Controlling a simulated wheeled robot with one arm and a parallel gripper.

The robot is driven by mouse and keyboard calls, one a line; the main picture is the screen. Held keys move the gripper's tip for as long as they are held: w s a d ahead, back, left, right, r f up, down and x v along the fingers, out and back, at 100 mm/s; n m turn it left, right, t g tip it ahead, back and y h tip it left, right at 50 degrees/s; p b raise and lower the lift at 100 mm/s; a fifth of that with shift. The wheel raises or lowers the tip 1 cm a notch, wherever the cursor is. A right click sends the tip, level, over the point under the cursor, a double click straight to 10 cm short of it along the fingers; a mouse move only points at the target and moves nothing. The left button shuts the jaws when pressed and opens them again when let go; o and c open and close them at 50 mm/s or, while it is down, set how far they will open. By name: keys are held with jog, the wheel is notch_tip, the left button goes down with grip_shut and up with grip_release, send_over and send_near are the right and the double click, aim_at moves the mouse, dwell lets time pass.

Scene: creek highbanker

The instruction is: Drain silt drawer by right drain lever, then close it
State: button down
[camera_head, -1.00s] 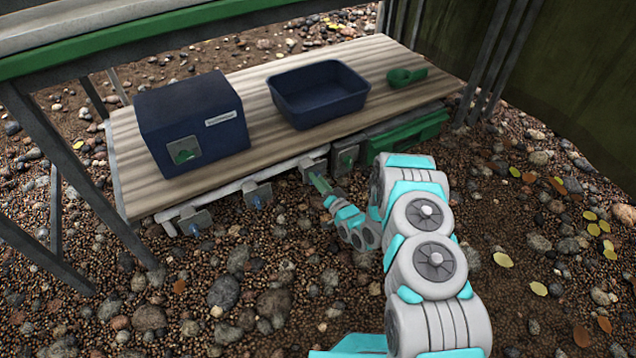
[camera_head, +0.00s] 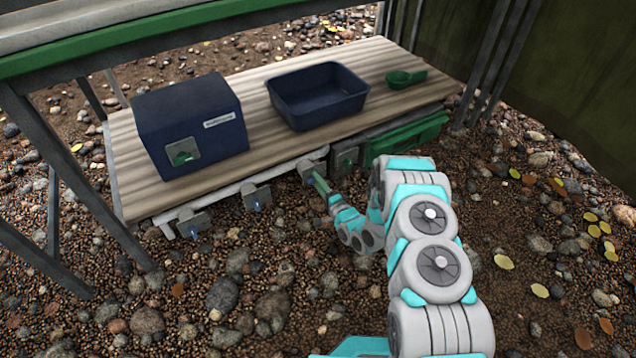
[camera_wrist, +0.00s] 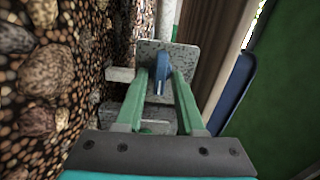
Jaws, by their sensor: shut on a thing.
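Three drain levers with small metal plates line the front edge of the bench. The left lever (camera_head: 193,231) and middle lever (camera_head: 257,204) are blue and hang below their plates. My gripper (camera_head: 318,181) is at the right lever's plate (camera_head: 311,164). In the wrist view the blue right drain lever (camera_wrist: 162,68) stands between the green fingertips of my gripper (camera_wrist: 162,80), which are shut on it. In the head view my fingers hide this lever. The green silt drawer (camera_head: 412,136) is under the right end of the bench; my arm covers part of it.
On the wooden bench top (camera_head: 245,95) are a dark blue box (camera_head: 192,125), a dark blue tub (camera_head: 318,110) and a green scoop (camera_head: 405,78). Another metal plate (camera_head: 345,160) sits between the right lever and the drawer. Grey frame legs (camera_head: 75,175) stand at the left. Gravel lies in front.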

jog(key=shift+f+m, duration=0.1)
jog(key=shift+m, duration=0.2)
dwell(0.4)
jog(key=c, duration=0.5)
grip_release()
jog(key=shift+p+v, duration=0.55)
jog(key=shift+v, duration=3.35)
jog(key=shift+d, duration=0.1)
jog(key=b+v, duration=0.2)
jog(key=v, duration=1)
dwell(1.2)
